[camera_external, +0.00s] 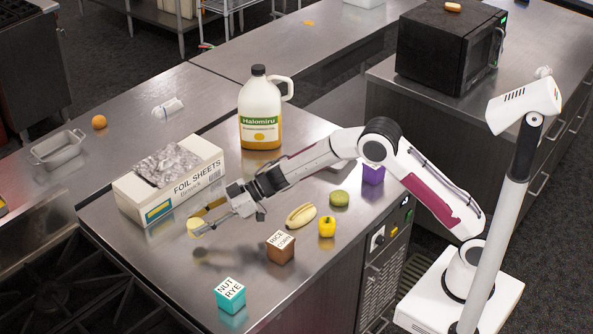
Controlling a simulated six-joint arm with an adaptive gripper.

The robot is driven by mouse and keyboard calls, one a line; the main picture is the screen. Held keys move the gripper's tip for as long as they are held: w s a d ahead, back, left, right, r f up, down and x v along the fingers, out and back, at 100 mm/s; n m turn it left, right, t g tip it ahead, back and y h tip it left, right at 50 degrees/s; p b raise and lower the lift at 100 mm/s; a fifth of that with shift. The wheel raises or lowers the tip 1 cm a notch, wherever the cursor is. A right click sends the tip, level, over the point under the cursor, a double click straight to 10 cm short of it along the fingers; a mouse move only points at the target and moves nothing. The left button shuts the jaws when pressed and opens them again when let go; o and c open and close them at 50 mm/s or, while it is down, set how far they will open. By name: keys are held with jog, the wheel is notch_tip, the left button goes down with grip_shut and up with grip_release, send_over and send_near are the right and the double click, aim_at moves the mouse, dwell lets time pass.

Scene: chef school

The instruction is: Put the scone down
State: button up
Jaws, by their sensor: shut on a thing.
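The scone (195,228) is a small pale yellow round thing at the end of my gripper (206,222). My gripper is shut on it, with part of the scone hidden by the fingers. It appears to be held above the steel counter (150,265), with a dark shadow or reflection on the counter below it. The scone is in front of the foil sheets box and left of the brown box.
The foil sheets box (170,182) stands behind my gripper. A Halomiru jug (260,115), a hot-dog-like item (301,216), a yellow pepper (327,227), a green round item (340,198), a brown box (280,248) and a teal box (230,295) stand around. The front-left counter is clear.

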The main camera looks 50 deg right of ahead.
jog(key=shift+f, duration=1.85)
jog(key=shift+f, duration=0.15)
jog(key=o, duration=1.1)
jog(key=shift+v, duration=6.05)
